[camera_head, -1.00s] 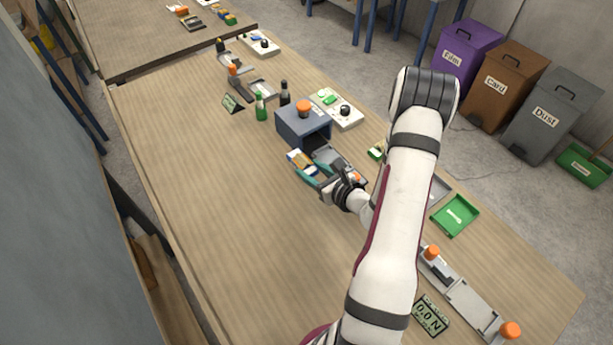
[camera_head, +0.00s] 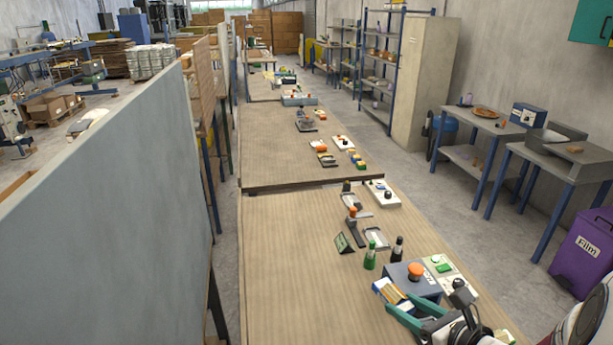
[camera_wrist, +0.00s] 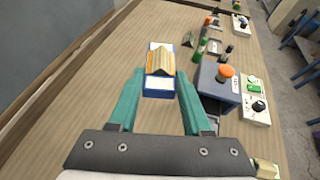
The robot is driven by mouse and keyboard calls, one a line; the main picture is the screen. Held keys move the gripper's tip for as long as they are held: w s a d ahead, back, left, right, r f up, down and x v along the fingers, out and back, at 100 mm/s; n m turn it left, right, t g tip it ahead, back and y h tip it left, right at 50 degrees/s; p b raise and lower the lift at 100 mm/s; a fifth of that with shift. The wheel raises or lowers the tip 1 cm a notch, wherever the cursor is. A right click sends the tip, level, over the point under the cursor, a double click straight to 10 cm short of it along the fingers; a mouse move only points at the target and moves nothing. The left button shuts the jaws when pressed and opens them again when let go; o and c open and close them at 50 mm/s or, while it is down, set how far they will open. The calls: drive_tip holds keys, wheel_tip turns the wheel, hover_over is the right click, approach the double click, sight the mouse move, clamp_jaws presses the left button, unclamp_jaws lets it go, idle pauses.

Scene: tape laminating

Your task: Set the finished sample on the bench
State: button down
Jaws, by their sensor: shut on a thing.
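The sample (camera_wrist: 160,72) is a small block with a blue body, white patches and a tan-yellow layer on top. My gripper (camera_wrist: 160,84) has its teal fingers on either side of it and is shut on it. In the head view the sample (camera_head: 391,292) is at the lower right, beside the blue box, with my gripper (camera_head: 416,310) behind it. The bench (camera_head: 300,270) is light wood. Whether the sample touches the bench or hangs just above it I cannot tell.
The blue box (camera_head: 416,282) with an orange knob (camera_head: 415,270) stands just right of the sample. Beyond it are a green bottle (camera_head: 370,256), a dark bottle (camera_head: 396,249) and a small dark sign (camera_head: 344,243). The bench to the left is clear.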

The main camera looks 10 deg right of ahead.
drive_tip(key=w+a+r+n+g+y, duration=0.1)
drive_tip(key=a+r+n+y, duration=0.1)
drive_tip(key=a+r, duration=0.5)
drive_tip(key=w+a+r+n+y, duration=0.1)
drive_tip(key=a+r, duration=0.4)
drive_tip(key=a, duration=0.5)
wheel_tip(320, 180, up, 9)
drive_tip(key=w+m+t+h, duration=0.1)
drive_tip(key=w+m+h, duration=0.1)
drive_tip(key=shift+r, duration=0.15)
